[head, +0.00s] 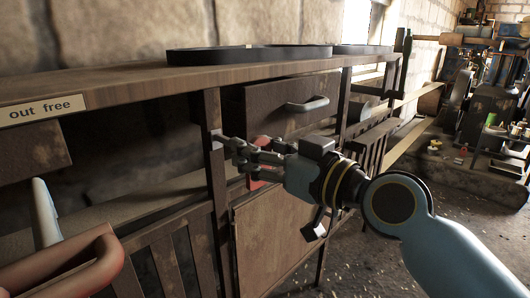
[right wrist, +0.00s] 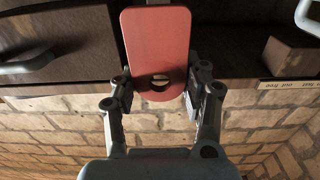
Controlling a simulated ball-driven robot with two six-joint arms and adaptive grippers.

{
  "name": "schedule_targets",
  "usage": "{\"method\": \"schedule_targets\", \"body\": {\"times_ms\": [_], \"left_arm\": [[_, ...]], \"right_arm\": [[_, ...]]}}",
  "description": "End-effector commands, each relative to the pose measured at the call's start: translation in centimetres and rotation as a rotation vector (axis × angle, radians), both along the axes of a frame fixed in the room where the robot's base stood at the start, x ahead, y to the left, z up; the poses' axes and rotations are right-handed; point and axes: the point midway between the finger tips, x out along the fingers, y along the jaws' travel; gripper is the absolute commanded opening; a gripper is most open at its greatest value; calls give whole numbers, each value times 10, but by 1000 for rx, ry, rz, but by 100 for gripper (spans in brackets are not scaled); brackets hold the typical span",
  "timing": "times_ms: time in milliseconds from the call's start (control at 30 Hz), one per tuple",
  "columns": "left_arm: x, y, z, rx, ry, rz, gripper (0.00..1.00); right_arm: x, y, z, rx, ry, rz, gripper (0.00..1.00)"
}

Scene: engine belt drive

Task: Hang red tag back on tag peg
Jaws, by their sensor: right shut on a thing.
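The red tag (right wrist: 157,40) is a flat rounded plate with a round hole near its lower end in the right wrist view. My right gripper (right wrist: 160,92) has its fingers on both sides of the tag, around the end with the hole, and is shut on it. In the head view my right gripper (head: 228,144) is in front of the bench, close to an upright wooden post. The tag (head: 257,183) shows there in part, behind the gripper. I cannot make out the tag peg for certain. My left gripper is not in view.
The wooden bench (head: 120,84) runs along a stone wall, with a black belt (head: 240,55) on top. A drawer (head: 270,108) with a metal handle (head: 307,104) is just above my right gripper. A label reading "out free" (head: 40,109) is at left. Machinery stands far right.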

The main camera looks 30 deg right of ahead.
Motion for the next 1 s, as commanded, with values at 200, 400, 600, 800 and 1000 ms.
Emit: {"method": "schedule_targets", "body": {"times_ms": [200, 400, 600, 800, 1000], "left_arm": [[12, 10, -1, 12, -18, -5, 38], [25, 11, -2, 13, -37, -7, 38], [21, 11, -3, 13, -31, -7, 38], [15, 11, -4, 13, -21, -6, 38], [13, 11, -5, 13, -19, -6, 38]], "right_arm": [[14, 5, -1, 1, -1, 0, 23], [27, 10, -2, 2, -2, 0, 23], [39, 14, -4, 3, -1, 0, 23], [51, 19, -5, 1, -1, 1, 23], [64, 23, -5, 1, -1, 0, 23]]}}
